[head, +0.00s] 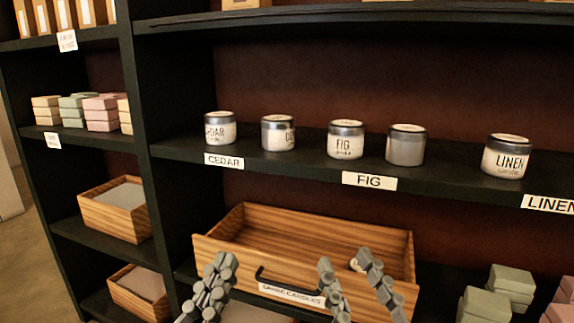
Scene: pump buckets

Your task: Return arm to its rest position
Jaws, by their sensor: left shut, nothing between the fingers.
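My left gripper (221,262) is at the bottom of the head view, in front of the left part of a wooden drawer-like box (215,252). Its fingers are together, with nothing between them. My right gripper (345,262) is to its right, in front of the same box. Its two fingers stand apart, and I see nothing held between them. The box has a dark handle and a white label (291,294) ending in "CANDLES". The part of its inside that I see is empty. Both arms are mostly below the frame.
Several candle jars stand on the dark shelf (290,165) above, over labels CEDAR (224,161), FIG (369,181) and LINEN (549,203). Soap-like blocks (487,303) lie at lower right. Smaller wooden bins (113,216) and more blocks (103,113) are at left.

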